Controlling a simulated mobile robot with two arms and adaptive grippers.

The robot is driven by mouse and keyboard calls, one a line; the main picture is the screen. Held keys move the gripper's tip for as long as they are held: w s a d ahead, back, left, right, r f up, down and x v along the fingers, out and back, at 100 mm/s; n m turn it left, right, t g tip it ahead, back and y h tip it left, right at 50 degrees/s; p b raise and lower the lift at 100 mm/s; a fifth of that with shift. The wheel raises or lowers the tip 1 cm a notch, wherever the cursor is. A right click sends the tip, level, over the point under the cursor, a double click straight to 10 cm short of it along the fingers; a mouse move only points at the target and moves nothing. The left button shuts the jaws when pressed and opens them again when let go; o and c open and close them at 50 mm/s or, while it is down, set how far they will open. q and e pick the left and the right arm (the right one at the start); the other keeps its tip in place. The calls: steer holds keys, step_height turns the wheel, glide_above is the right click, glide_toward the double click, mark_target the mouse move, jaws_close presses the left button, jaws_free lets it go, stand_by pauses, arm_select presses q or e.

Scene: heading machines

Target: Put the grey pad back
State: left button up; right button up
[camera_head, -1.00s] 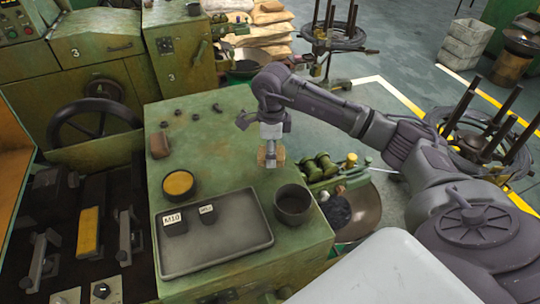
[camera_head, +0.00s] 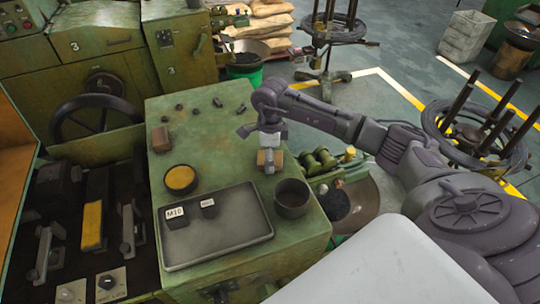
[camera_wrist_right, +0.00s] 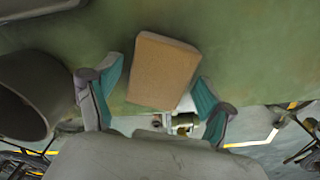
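In the head view, my right gripper (camera_head: 270,160) points down at the machine top's right edge, and the tan pad (camera_head: 262,158) is partly hidden behind a finger. A second, brown block (camera_head: 160,139) lies at the left edge of the green top. My left gripper is not in view.
A dark cup (camera_head: 292,198) stands just in front of my right gripper. A grey tray (camera_head: 235,233) holds two small labelled dark containers. A round pot with yellow contents (camera_head: 181,180) stands behind it. Small dark parts lie at the back; the middle of the green top (camera_head: 215,150) is clear.

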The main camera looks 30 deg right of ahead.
steer(key=shift+r, duration=0.2)
step_height(320, 180, up, 12)
steer(key=b, duration=0.4)
stand_by(0.4)
